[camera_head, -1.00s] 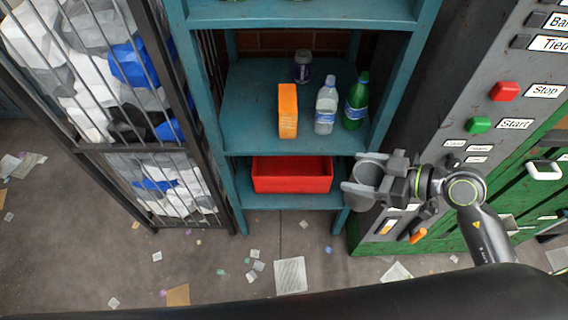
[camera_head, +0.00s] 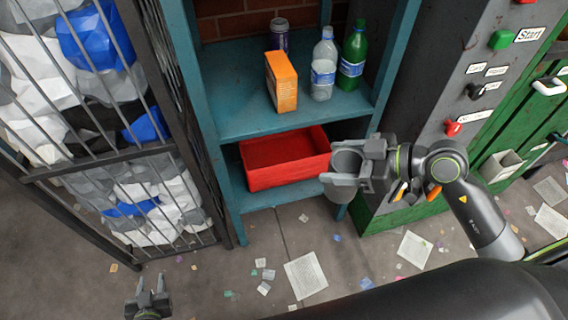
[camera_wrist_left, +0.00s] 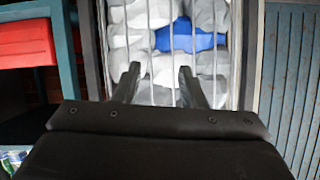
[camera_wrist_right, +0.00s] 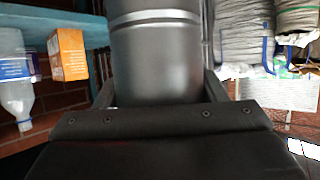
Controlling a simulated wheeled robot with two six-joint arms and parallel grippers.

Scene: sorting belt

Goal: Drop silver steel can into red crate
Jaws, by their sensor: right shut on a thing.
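The silver steel can (camera_wrist_right: 157,55) fills the middle of the right wrist view, between the fingers of my right gripper.
The teal shelf (camera_head: 235,118) above the crate carries an orange box (camera_head: 281,82), a clear bottle (camera_head: 323,72), a green bottle (camera_head: 353,58) and a dark can (camera_head: 279,36). A barred cage (camera_head: 90,150) of waste stands left. A control panel (camera_head: 450,80) stands right. Scraps litter the floor.

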